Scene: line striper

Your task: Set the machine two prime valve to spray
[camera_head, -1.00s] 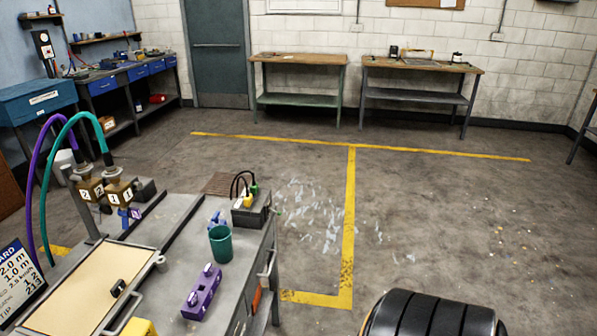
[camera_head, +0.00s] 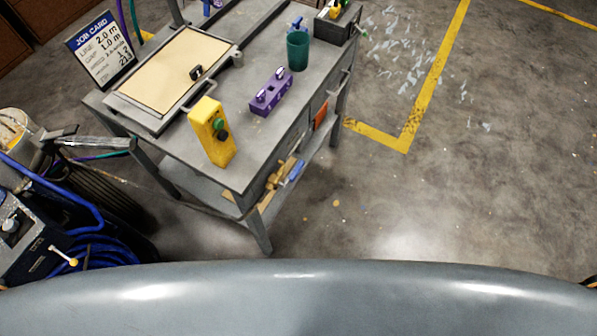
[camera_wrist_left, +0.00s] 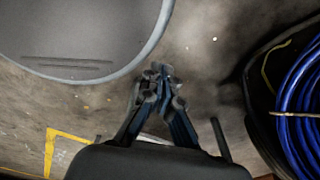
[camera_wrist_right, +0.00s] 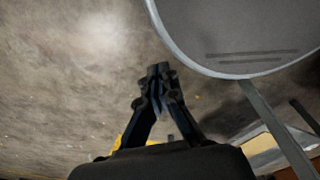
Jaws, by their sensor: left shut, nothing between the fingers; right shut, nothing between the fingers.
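Part of a dark machine (camera_head: 22,240) stands at the lower left of the head view, cut off by the picture edge. A small lever with a pale yellow tip (camera_head: 66,257) sticks out from it. I cannot tell whether this is the machine two prime valve, nor read any spray mark. A coiled blue hose (camera_head: 95,255) lies beside it and also shows in the left wrist view (camera_wrist_left: 300,85). My left gripper (camera_wrist_left: 160,72) is shut and empty above the floor, apart from the hose. My right gripper (camera_wrist_right: 158,70) is shut and empty above bare floor.
A grey cart (camera_head: 225,75) stands ahead with a yellow control box (camera_head: 212,132), a purple block (camera_head: 270,92), a green cup (camera_head: 297,52) and a tray (camera_head: 112,98). A job card (camera_head: 100,48) stands at its left. The floor on the right is clear.

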